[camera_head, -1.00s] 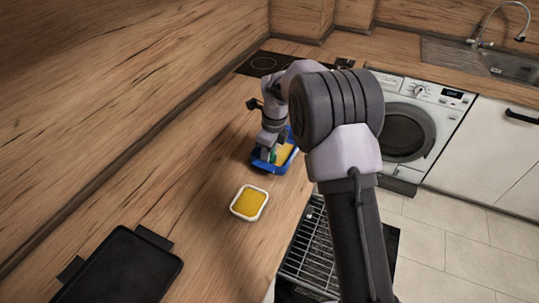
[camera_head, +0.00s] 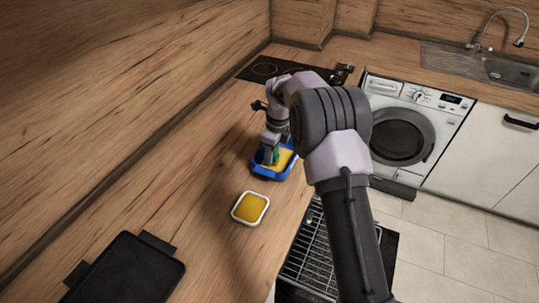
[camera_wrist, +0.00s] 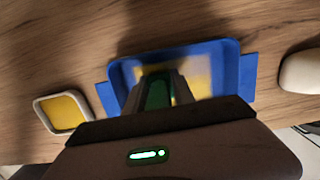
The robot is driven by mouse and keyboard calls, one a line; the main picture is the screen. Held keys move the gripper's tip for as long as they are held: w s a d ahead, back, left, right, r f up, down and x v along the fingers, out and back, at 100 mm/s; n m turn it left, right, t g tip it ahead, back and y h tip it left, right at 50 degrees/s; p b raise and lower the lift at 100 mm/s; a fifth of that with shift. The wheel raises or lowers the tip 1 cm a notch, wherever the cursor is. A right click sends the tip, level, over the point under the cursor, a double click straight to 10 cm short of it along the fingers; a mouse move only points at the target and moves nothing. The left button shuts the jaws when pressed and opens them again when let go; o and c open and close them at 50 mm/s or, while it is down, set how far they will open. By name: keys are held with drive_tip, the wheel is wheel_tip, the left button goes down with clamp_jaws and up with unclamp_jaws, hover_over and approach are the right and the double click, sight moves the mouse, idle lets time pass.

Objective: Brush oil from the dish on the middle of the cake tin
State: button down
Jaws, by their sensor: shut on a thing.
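The blue cake tin (camera_head: 257,171) stands on the counter with a yellow layer inside; it also shows in the wrist view (camera_wrist: 231,70). The white-rimmed dish of yellow oil (camera_head: 250,208) stands apart from the tin, on its near side, and shows at the left of the wrist view (camera_wrist: 62,112). My gripper (camera_head: 270,157) is over the tin, shut on the green brush (camera_wrist: 157,93). The brush's lower end is hidden by my fingers and blurred, so I cannot tell whether it touches the yellow layer.
A black tray (camera_head: 125,272) lies on the near counter. A black hob (camera_head: 268,68) lies beyond the tin. A pale rounded thing (camera_wrist: 301,72) is beside the tin in the wrist view. An oven rack (camera_head: 312,255) is below the counter's right edge. Counter left of the dish is clear.

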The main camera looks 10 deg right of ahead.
sight(281, 147)
drive_tip(key=shift+d, duration=0.1)
drive_tip(key=shift+w+d+p, duration=0.45)
drive_tip(key=shift+w+p, duration=0.15)
drive_tip(key=shift+w, duration=0.15)
drive_tip(key=shift+w, duration=0.1)
drive_tip(key=shift+w+d+r+p, duration=0.15)
drive_tip(key=shift+w+d+p, duration=0.1)
drive_tip(key=shift+p, duration=0.2)
drive_tip(key=shift+w+d, duration=0.3)
drive_tip(key=shift+w, duration=0.2)
drive_tip(key=shift+p, duration=0.3)
drive_tip(key=shift+w+d+p, duration=0.6)
drive_tip(key=shift+w, duration=0.15)
drive_tip(key=shift+w+d+p, duration=0.5)
drive_tip(key=shift+w+p, duration=0.2)
drive_tip(key=shift+w, duration=0.1)
